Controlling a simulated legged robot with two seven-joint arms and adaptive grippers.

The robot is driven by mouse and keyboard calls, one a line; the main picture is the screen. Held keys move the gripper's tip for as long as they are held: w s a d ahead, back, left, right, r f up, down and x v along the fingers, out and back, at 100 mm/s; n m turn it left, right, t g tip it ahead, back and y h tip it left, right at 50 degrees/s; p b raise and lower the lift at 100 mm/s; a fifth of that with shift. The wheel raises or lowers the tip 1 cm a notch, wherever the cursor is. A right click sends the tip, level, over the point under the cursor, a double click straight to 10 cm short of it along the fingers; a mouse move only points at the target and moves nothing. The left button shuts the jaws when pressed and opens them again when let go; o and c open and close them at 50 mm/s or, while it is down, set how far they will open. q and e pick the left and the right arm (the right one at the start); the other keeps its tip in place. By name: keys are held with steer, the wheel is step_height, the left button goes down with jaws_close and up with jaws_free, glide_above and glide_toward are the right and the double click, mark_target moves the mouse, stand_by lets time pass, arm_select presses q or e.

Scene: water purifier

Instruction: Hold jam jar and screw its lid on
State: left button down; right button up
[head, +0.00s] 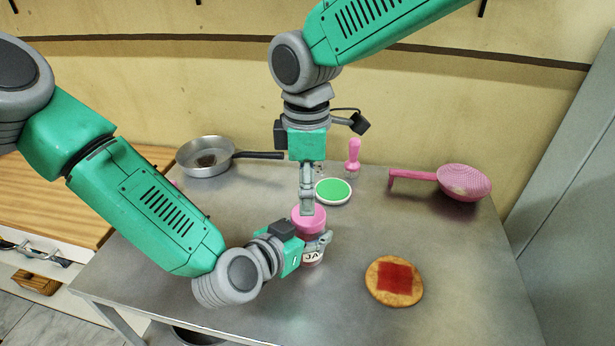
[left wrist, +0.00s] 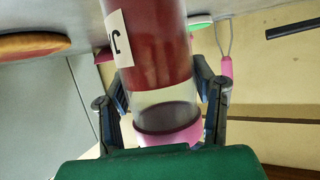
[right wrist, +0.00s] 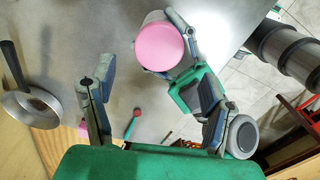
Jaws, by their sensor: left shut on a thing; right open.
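The jam jar (head: 312,257) stands upright over the metal table, with a pink lid (head: 309,219) on its top. My left gripper (head: 308,245) is shut around the jar from the left, below the lid. The left wrist view shows the red jam (left wrist: 160,55), part of the label and the pink lid (left wrist: 170,135). My right gripper (head: 307,208) points down from above, its fingertips at the lid in the head view. In the right wrist view its fingers are open and empty, and the round lid top (right wrist: 159,47) lies beyond them. Lid contact is unclear.
Bread with a red square (head: 394,281) lies right of the jar. A green-topped white disc (head: 333,191) and a pink-handled tool (head: 353,157) are behind. A pan (head: 207,156) stands back left, a pink strainer (head: 462,181) back right. The table's right front is clear.

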mark_target(308, 240)
steer(key=n, duration=0.4)
steer(key=shift+r+n, duration=0.3)
steer(key=shift+n, duration=0.1)
steer(key=n, duration=0.3)
steer(key=r+n, duration=0.1)
steer(key=n, duration=0.2)
steer(key=shift+w, duration=0.1)
steer(key=shift+f, duration=0.1)
steer(key=shift+f, duration=4)
steer(key=c, duration=1.2)
steer(key=m, duration=0.4)
steer(key=shift+m, duration=0.4)
steer(key=m, duration=0.5)
